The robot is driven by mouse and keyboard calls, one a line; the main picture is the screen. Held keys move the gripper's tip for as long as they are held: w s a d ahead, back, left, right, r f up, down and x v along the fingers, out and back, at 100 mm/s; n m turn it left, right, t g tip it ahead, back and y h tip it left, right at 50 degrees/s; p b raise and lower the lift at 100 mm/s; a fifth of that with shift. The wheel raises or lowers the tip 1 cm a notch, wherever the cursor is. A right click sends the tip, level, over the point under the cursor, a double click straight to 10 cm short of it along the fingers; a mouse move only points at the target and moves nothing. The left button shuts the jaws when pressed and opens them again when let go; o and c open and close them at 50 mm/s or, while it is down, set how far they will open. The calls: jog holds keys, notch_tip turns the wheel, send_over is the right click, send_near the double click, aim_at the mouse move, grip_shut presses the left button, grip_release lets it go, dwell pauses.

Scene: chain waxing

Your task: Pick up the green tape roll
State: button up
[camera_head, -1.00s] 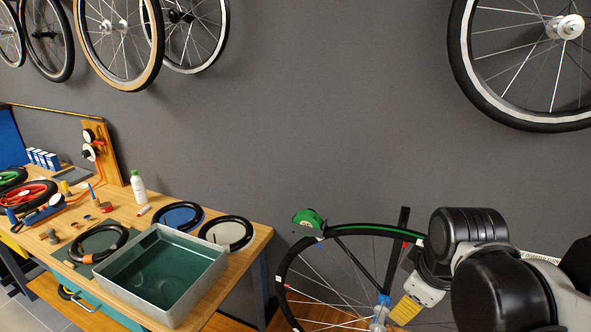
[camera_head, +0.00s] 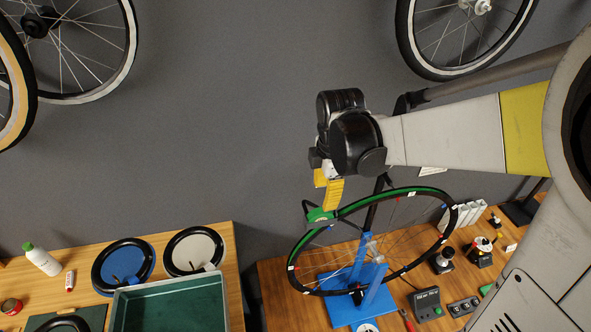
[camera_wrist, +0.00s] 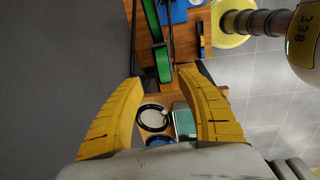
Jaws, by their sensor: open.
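The green tape roll (camera_head: 318,215) sits at the left upper edge of the upright bicycle wheel (camera_head: 291,255), whose rim carries a green strip (camera_head: 375,197). My gripper (camera_head: 327,197), with yellow fingers, is open and empty just above the roll, pointing down. In the wrist view the green roll (camera_wrist: 162,62) shows beyond and between the tips of the spread fingers (camera_wrist: 160,76). A gap appears to remain between fingers and roll, but its depth is hard to tell.
A blue stand (camera_head: 350,290) holds the wheel on a wooden bench (camera_head: 274,287) with small devices and tools at right. The grey wall behind has hanging wheels (camera_head: 400,40).

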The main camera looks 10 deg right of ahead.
aim_at(322, 211)
jog(key=f, duration=0.2)
jog(key=shift+w+d+f, duration=0.15)
jog(key=shift+w+f, duration=0.1)
jog(key=shift+f, duration=0.15)
jog(key=f, duration=0.5)
jog(key=shift+s+a, duration=0.1)
jog(key=shift+a, duration=0.25)
jog(key=shift+f, duration=0.45)
grip_shut()
